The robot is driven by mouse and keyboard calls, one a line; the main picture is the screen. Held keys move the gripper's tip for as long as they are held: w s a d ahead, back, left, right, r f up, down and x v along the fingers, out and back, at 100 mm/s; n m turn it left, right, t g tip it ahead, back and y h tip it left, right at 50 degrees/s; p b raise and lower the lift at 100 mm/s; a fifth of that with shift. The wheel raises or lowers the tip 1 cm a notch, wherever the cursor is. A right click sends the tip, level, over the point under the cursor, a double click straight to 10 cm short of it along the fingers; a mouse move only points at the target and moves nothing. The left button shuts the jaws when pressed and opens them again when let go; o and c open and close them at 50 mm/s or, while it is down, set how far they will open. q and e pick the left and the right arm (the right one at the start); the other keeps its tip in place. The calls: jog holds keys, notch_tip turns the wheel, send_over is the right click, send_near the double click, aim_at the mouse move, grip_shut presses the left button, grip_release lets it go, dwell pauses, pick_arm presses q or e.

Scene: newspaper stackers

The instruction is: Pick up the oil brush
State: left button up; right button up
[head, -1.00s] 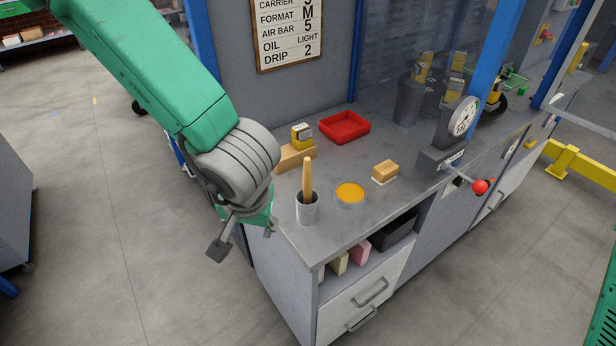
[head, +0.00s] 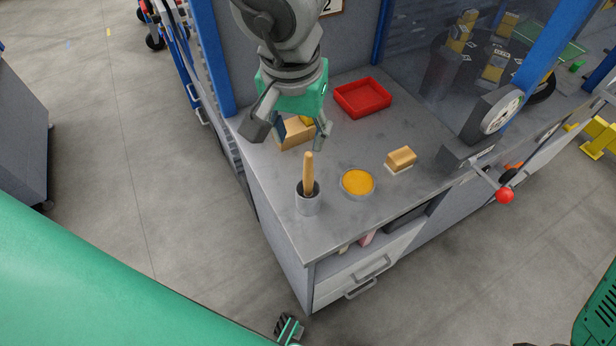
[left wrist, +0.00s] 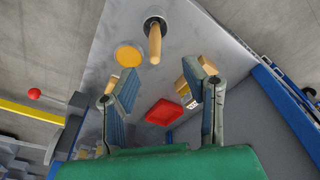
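The oil brush (head: 308,172) stands handle up in a grey metal cup (head: 309,203) near the counter's left front edge. Its pale wooden handle shows; its lower end is hidden in the cup. In the left wrist view the brush handle (left wrist: 155,45) lies beyond the fingertips, near the top middle. My left gripper (head: 293,131) hangs above and behind the brush in the head view. Its fingers are spread and empty, and it does not touch the brush.
A round tin of orange-yellow contents (head: 358,183) stands right of the cup. A tan block (head: 401,158), a red tray (head: 362,97) and a wooden block (head: 295,134) are also on the counter (head: 345,222). A gauge with a red-knobbed lever (head: 504,195) is at right.

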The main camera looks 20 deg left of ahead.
aim_at(307, 163)
pick_arm(q)
jog(key=f, duration=0.2)
jog(key=w+f, duration=0.1)
jog(key=f, duration=0.1)
jog(key=shift+w+d+f+b, duration=0.2)
jog(key=shift+f+b, duration=0.1)
jog(key=shift+b, duration=0.05)
jog(key=shift+w+d+f, duration=0.15)
jog(key=shift+d, duration=0.05)
jog(key=shift+d+f, duration=0.15)
jog(key=shift+f, duration=0.1)
jog(key=f, duration=0.3)
jog(key=f+b, duration=0.1)
jog(key=shift+w+f, duration=0.15)
jog(key=shift+w, duration=0.15)
jog(key=shift+w+a+f, duration=0.1)
jog(key=shift+a, duration=0.3)
pick_arm(e)
jog(key=shift+w+f, duration=0.2)
jog(key=shift+f, duration=0.95)
